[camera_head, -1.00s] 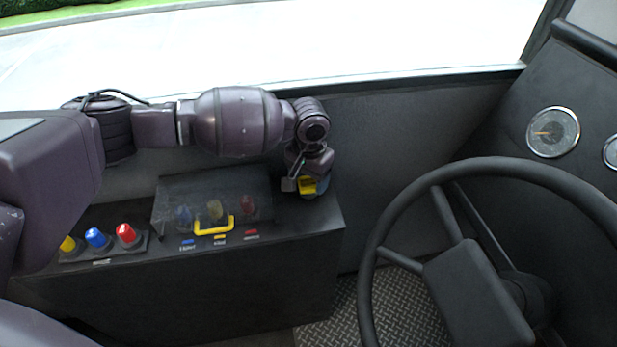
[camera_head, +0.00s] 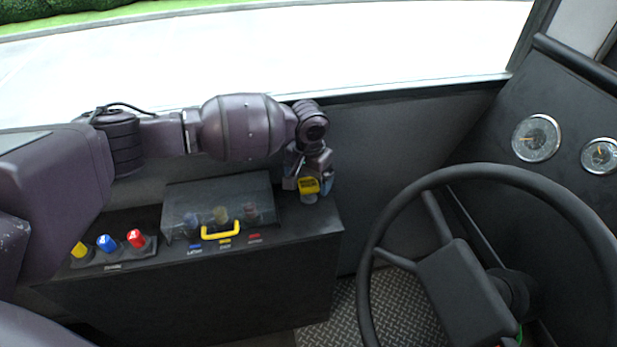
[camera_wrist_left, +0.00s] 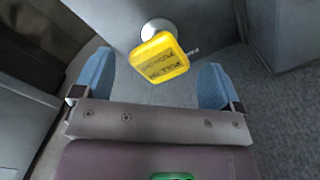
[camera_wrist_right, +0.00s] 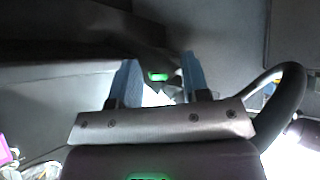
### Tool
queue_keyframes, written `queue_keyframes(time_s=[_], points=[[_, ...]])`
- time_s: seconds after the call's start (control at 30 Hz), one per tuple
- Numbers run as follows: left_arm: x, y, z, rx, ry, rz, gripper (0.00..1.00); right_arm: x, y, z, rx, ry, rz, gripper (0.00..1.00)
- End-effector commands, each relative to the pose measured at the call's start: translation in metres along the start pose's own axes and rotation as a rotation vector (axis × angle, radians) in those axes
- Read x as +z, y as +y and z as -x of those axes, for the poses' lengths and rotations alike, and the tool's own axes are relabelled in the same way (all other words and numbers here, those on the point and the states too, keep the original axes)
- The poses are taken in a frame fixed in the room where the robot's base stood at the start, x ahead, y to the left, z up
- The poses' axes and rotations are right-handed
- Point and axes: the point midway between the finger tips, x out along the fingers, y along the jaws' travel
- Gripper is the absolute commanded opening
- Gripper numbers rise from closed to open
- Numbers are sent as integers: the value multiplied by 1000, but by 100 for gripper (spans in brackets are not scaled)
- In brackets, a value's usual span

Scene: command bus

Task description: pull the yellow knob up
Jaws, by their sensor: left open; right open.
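The yellow knob (camera_head: 308,186) is a square cap with dark lettering on a pale round stem, at the right end of the black console. In the left wrist view the yellow knob (camera_wrist_left: 158,57) sits between the two blue fingers, slightly beyond their tips. My left gripper (camera_head: 312,182) is at the knob, open, with a finger on either side and clear gaps to the knob. It also shows in the left wrist view (camera_wrist_left: 155,80). My right gripper (camera_wrist_right: 158,72) shows only in its own wrist view, open and empty.
The black console (camera_head: 200,300) carries a clear cover with a yellow handle (camera_head: 220,232) over several knobs. Yellow, blue and red knobs (camera_head: 107,243) stand at its left. The steering wheel (camera_head: 375,250) is to the right. A window ledge runs behind my left arm.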

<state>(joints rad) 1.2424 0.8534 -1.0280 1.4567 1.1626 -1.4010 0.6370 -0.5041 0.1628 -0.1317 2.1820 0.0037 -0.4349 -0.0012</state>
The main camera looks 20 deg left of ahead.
Motion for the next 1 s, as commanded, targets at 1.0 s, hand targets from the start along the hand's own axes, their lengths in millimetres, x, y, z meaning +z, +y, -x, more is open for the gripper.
queue_keyframes(time_s=[1.0], points=[[0,0,107,0,-1,0,90,-23,0,14,5,38,-9,43]])
